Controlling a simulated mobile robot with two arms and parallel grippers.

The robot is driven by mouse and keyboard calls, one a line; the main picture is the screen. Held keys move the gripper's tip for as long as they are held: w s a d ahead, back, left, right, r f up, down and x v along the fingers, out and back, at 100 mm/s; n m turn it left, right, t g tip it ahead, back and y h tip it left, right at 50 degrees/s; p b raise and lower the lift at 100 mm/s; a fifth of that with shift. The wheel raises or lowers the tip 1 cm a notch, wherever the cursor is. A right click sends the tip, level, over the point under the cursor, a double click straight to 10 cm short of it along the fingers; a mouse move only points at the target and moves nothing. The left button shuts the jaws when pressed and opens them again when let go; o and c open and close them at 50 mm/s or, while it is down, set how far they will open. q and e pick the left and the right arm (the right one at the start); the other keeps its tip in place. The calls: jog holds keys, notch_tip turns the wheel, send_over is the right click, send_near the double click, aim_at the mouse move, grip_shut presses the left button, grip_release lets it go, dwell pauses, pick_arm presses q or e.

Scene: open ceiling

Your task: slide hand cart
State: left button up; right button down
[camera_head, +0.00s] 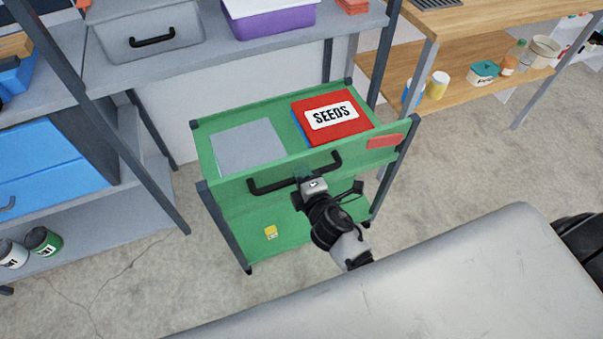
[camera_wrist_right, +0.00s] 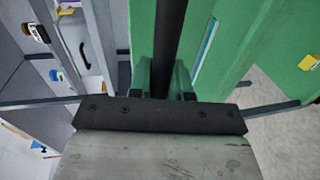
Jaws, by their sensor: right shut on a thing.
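The green hand cart (camera_head: 240,207) stands on the floor in front of a shelf in the head view, with dark corner posts and a black bar handle (camera_head: 268,187) on its near side. A red box marked SEEDS (camera_head: 345,125) and a flat grey item (camera_head: 246,147) lie in its top tray. My right gripper (camera_head: 312,180) is at the middle of the handle and shut on it. In the right wrist view the black handle (camera_wrist_right: 166,45) runs between the gripper's fingers (camera_wrist_right: 165,85). My left gripper is not in view.
A grey shelf unit (camera_head: 200,50) with a grey bin (camera_head: 145,35) and a purple box (camera_head: 270,18) stands behind the cart. A blue drawer unit (camera_head: 50,160) is at left. A wooden shelf (camera_head: 450,75) is at right. Concrete floor (camera_head: 140,270) is open left of the cart.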

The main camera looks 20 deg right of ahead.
jog(key=c, duration=1.1)
grip_release()
jog(key=shift+o, duration=0.2)
jog(key=v, duration=1)
jog(key=shift+s+b, duration=0.4)
jog(key=shift+b, duration=0.05)
